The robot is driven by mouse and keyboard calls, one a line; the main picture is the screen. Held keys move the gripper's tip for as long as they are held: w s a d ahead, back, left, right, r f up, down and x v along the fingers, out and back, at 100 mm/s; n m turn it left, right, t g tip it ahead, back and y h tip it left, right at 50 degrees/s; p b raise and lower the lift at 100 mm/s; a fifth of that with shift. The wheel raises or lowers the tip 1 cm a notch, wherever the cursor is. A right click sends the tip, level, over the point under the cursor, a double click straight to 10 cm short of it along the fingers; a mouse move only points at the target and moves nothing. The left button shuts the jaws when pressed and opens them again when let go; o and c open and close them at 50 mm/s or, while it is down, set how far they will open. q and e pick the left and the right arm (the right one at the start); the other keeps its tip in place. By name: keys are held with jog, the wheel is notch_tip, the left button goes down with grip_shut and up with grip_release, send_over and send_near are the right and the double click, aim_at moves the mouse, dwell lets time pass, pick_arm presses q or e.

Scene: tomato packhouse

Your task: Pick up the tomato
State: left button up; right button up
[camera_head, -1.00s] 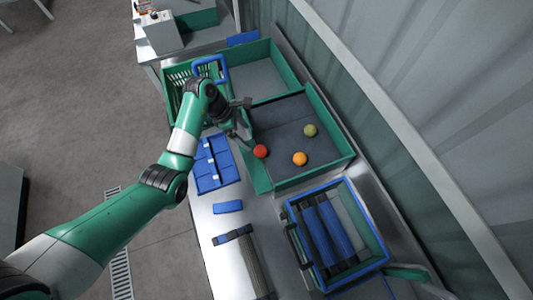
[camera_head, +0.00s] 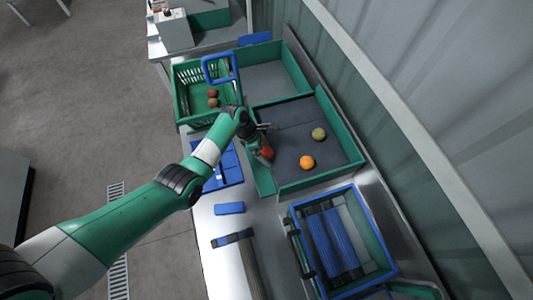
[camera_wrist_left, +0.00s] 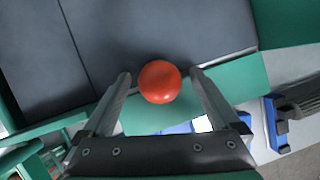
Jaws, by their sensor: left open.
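The red tomato (camera_head: 267,153) lies at the near left edge of the dark-floored green tray (camera_head: 335,137). In the left wrist view the tomato (camera_wrist_left: 160,82) sits between the tips of my left gripper (camera_wrist_left: 160,84), whose two fingers stand apart on either side with gaps to it. In the head view my left gripper (camera_head: 264,141) is over the tomato and partly covers it. An orange tomato (camera_head: 307,162) and a yellow-green tomato (camera_head: 319,134) lie further right in the same tray. My right gripper is not in view.
A green slatted crate (camera_head: 182,98) with a blue handle holds brownish-red tomatoes (camera_head: 212,98). A blue-rimmed crate (camera_head: 292,211) with blue items stands at the front right. A blue divided tray (camera_head: 232,172) lies below my arm. An empty grey-floored tray section (camera_head: 270,82) is behind.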

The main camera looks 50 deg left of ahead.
pick_arm(q)
jog(key=c, duration=1)
jog(key=shift+o, duration=0.2)
jog(key=shift+r, duration=0.2)
